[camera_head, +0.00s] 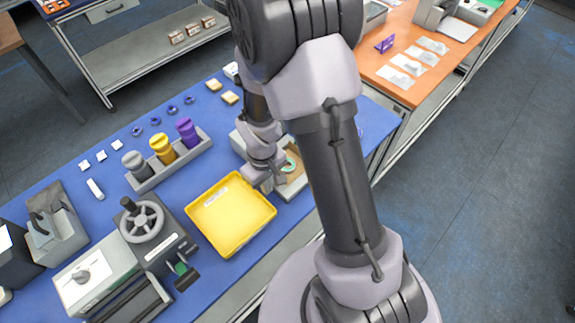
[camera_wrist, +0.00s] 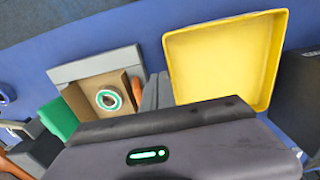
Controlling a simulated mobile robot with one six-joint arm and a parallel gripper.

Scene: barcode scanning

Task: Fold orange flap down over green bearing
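A small open cardboard box (camera_wrist: 84,96) holds the green bearing (camera_wrist: 117,96), a green ring with a pale inner band, which also shows in the head view (camera_head: 291,167). The orange flap (camera_wrist: 138,90) stands up along the box's right side in the wrist view, and the bearing is uncovered. A green flap (camera_wrist: 58,119) sticks out on the box's left side. My gripper (camera_wrist: 158,88) is beside the orange flap, its two grey fingers together with nothing seen between them. Whether they touch the flap I cannot tell. In the head view my gripper (camera_head: 264,178) is left of the box.
A yellow tray (camera_head: 203,221) lies close to the gripper on the blue table (camera_head: 112,207). A grey rack (camera_head: 197,150) with grey, yellow and purple containers stands behind it. A machine with a handwheel (camera_head: 142,221) is at the left. Small parts lie along the far edge.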

